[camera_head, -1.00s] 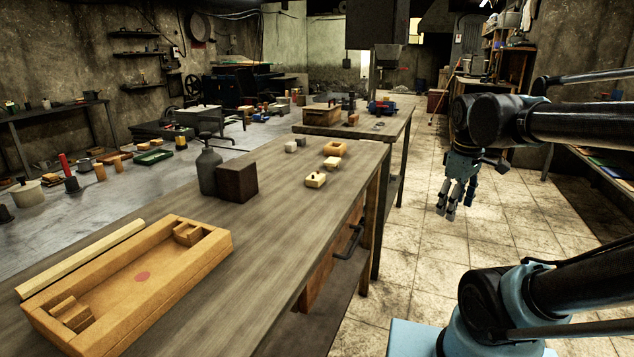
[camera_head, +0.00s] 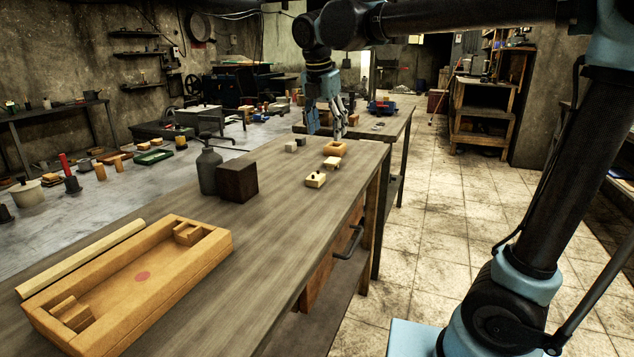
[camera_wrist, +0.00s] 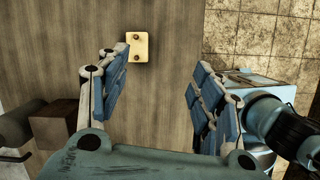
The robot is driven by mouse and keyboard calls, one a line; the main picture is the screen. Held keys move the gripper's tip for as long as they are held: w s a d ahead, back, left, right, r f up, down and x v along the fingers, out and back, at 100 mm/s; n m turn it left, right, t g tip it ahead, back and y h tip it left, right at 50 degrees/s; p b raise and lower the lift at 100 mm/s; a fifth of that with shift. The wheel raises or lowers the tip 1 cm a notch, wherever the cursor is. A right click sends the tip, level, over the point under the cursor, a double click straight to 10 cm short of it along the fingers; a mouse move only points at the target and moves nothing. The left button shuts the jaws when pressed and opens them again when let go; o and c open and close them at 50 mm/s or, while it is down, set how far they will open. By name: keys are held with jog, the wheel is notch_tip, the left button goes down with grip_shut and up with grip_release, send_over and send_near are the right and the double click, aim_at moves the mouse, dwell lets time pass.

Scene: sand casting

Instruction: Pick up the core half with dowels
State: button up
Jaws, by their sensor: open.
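A small pale wooden block, seemingly the core half with dowels (camera_head: 315,180), lies on the workbench near its right edge. It also shows at the top of the wrist view (camera_wrist: 138,47), with two dark round marks that look like short pegs. A second pale block (camera_head: 332,163) lies just behind it in the head view; I cannot make out its details. My gripper (camera_head: 335,136) hangs above the bench with fingers pointing down. In the wrist view my gripper (camera_wrist: 145,88) is open and empty, with the block beyond the left finger's tip, apart from it.
A dark brown block (camera_head: 237,181) and a grey bottle (camera_head: 208,171) stand left of the pale blocks. A wooden core box (camera_head: 215,262) and a wooden strip (camera_head: 82,258) lie at the front. A square wooden frame (camera_head: 335,149) is behind. The middle of the bench is clear.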

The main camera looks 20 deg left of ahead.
jog(key=s+a+r+n, duration=0.1)
jog(key=s+a+n, duration=0.1)
jog(key=a, duration=0.2)
send_near(316, 176)
jog(key=x, duration=0.9)
jog(key=shift+w+a, duration=0.1)
jog(key=c, duration=1.2)
